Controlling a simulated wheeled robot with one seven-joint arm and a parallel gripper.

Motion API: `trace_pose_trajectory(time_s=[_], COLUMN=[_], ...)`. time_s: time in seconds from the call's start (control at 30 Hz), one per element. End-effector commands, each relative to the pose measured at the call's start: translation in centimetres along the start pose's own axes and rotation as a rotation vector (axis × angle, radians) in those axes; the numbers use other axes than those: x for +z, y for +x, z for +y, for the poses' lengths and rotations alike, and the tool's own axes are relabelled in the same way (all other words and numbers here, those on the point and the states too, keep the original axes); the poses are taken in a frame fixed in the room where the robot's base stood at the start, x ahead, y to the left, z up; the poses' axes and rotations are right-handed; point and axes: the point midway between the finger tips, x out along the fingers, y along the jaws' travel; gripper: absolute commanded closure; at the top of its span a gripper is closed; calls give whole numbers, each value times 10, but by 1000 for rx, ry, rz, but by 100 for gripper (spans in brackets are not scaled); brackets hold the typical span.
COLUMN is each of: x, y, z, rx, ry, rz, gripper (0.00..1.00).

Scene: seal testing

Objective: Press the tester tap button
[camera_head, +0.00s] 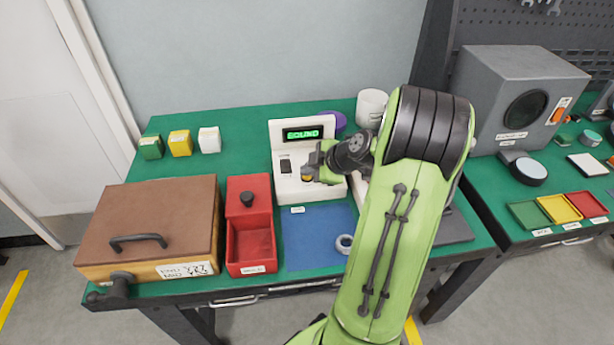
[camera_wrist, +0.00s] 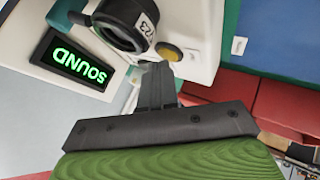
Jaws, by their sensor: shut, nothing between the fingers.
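The tester (camera_head: 299,191) is a white box with an upright back panel, in the middle of the green bench. Its display (camera_head: 303,134) glows green, and in the wrist view the display (camera_wrist: 78,62) reads SOUND, turned over. A yellow button (camera_head: 307,178) is on its front deck; it also shows in the wrist view (camera_wrist: 170,52). My gripper (camera_head: 312,172) is shut and empty, over the deck by the button. In the wrist view its fingertips (camera_wrist: 157,72) are close beside the button; I cannot tell whether they touch it.
A dark ring-shaped part with a label (camera_wrist: 125,22) is by the display. Left of the tester are a red bin (camera_head: 251,243) and a brown case (camera_head: 150,227). A white mug (camera_head: 371,107) stands behind right.

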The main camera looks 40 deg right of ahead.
Motion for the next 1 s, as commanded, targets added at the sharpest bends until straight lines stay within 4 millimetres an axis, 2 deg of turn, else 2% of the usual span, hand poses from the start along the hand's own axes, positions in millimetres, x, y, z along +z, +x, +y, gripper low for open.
trace_pose_trajectory(time_s=[0.47,0.77,1.0], x=[1,-7,-7], y=[1,-10,-10], z=[-1,7,7], rx=[-1,0,-1], ry=[1,0,1], rz=[-1,-1,-1], gripper=[100,100,100])
